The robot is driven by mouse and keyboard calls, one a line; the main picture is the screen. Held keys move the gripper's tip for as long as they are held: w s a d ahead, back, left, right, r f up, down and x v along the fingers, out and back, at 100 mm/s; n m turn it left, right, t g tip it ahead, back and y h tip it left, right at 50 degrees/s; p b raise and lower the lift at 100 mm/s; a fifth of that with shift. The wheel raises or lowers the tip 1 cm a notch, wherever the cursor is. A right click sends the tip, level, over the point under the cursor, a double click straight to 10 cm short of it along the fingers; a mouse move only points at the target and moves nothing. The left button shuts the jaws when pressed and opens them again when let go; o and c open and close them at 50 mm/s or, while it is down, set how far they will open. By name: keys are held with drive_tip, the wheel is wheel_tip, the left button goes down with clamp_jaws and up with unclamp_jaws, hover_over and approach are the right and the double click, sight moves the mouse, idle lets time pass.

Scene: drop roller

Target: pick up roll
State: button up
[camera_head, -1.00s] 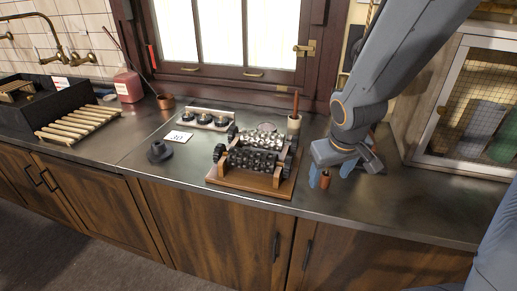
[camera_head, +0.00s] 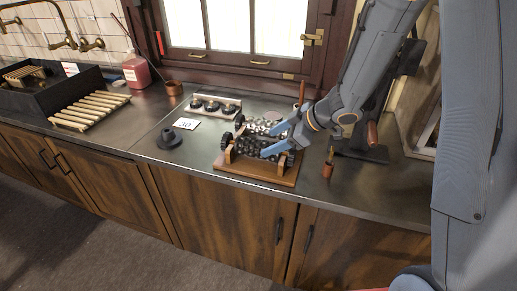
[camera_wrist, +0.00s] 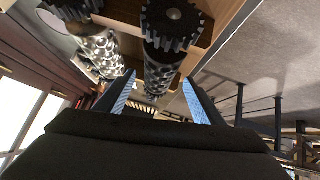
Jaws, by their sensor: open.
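A wooden stand (camera_head: 228,176) on the counter holds two studded metal rolls with dark gears at their ends. The front roll (camera_head: 251,159) lies lengthwise across the stand, and the rear roll (camera_head: 256,129) lies behind it. My gripper (camera_head: 273,141) is open, its blue fingers over the stand's right part. In the wrist view, the gripper (camera_wrist: 158,78) has its fingers on either side of one roll (camera_wrist: 162,72), with that roll's gear (camera_wrist: 173,22) at the top. The other roll (camera_wrist: 100,48) is left of the fingers. I cannot tell whether the fingers touch the roll.
A dark funnel-shaped piece (camera_head: 169,138), a card marked 30 (camera_head: 186,124) and a rack of dark round pieces (camera_head: 212,107) stand left of the stand. A small copper-coloured cylinder (camera_head: 328,169) stands to its right. A slatted wooden rack (camera_head: 90,110) is farther left.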

sight(265, 144)
drive_tip(key=shift+p+x, duration=0.7)
drive_tip(key=shift+x, duration=2.35)
drive_tip(key=shift+s+f, duration=0.1)
clamp_jaws()
